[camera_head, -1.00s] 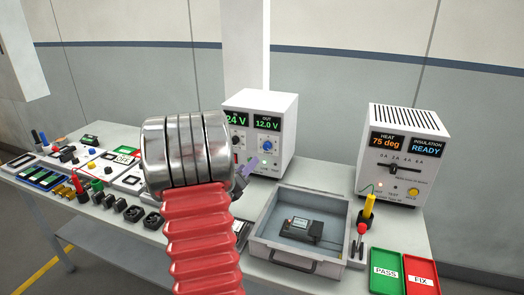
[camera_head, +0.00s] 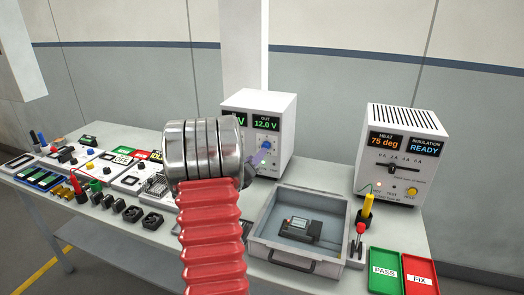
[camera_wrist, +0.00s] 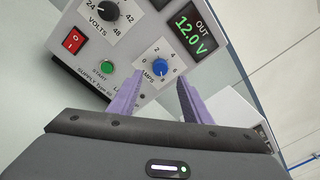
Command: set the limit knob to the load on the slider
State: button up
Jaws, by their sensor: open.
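The limit knob is the blue AMPS knob (camera_wrist: 159,68) on the white supply box (camera_head: 285,115); in the head view the knob (camera_head: 266,146) shows beside my gripper. Its scale has figures around it; its exact setting is too small to read. My gripper (camera_wrist: 158,80) is open, its two lavender fingers apart on either side of the blue knob in the wrist view. I cannot tell whether they touch it.
The supply also has a VOLTS knob (camera_wrist: 102,10), a red switch (camera_wrist: 74,41) and a green START button (camera_wrist: 106,68). Its OUT display reads 12.0 V. A grey case (camera_head: 285,252) holding a dark device stands in front, near PASS (camera_head: 385,285) and FIX (camera_head: 419,267) trays.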

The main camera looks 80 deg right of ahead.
aim_at(266, 146)
jog(key=s+d, duration=0.1)
jog(key=d, duration=0.6)
jog(key=shift+c, duration=0.4)
jog(key=c, duration=0.9)
jog(key=shift+a, duration=0.1)
jog(key=shift+c, duration=0.3)
